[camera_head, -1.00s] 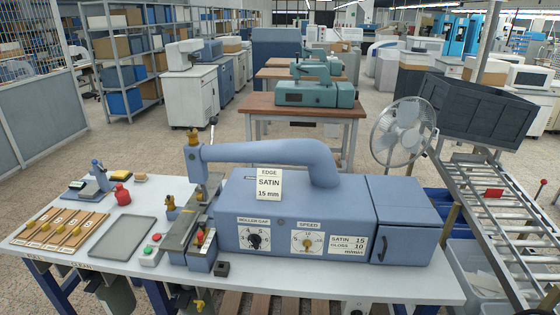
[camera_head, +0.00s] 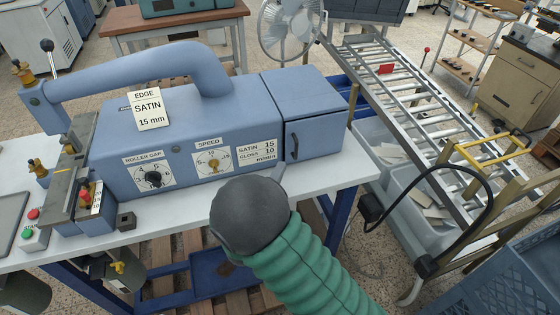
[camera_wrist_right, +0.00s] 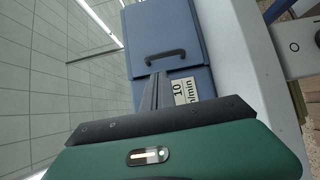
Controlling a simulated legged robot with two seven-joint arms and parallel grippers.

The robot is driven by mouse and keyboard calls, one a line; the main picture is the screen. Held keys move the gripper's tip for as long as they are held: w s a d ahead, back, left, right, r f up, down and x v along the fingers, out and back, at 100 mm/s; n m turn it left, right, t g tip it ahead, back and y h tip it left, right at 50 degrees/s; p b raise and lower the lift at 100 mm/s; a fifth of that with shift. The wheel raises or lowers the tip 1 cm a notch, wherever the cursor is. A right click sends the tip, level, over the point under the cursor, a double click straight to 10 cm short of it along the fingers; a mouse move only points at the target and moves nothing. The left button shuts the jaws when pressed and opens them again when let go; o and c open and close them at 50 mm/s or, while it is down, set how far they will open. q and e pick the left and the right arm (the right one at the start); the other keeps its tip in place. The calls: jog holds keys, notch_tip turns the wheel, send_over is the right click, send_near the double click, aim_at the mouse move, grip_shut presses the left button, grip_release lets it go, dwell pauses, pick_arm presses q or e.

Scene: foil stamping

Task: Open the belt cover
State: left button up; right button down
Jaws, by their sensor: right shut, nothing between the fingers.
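The belt cover (camera_head: 318,131) is the blue box-shaped door at the right end of the blue machine. It looks closed, and a dark upright handle (camera_head: 294,147) sits on its front. In the right wrist view the cover (camera_wrist_right: 150,28) and its handle (camera_wrist_right: 165,58) lie just beyond the fingertips. My right gripper (camera_wrist_right: 155,80) is shut and empty, its fingers pointing toward the handle and apart from it. In the head view my dark round wrist part and green arm hide most of that gripper. My left gripper is not in view.
The blue machine (camera_head: 200,115) stands on a white table (camera_head: 190,212) and carries roller gap and speed dials. A roller conveyor (camera_head: 425,120) runs along the right, with grey bins (camera_head: 385,150) below it. A fan (camera_head: 288,30) stands behind.

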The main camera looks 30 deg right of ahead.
aim_at(291, 142)
jog(key=x, duration=0.8)
jog(key=shift+w+a+f, duration=0.1)
jog(key=shift+w+f, duration=0.15)
jog(key=shift+w, duration=0.05)
jog(key=shift+w+d, duration=0.1)
jog(key=shift+d, duration=0.3)
jog(key=shift+a, duration=0.15)
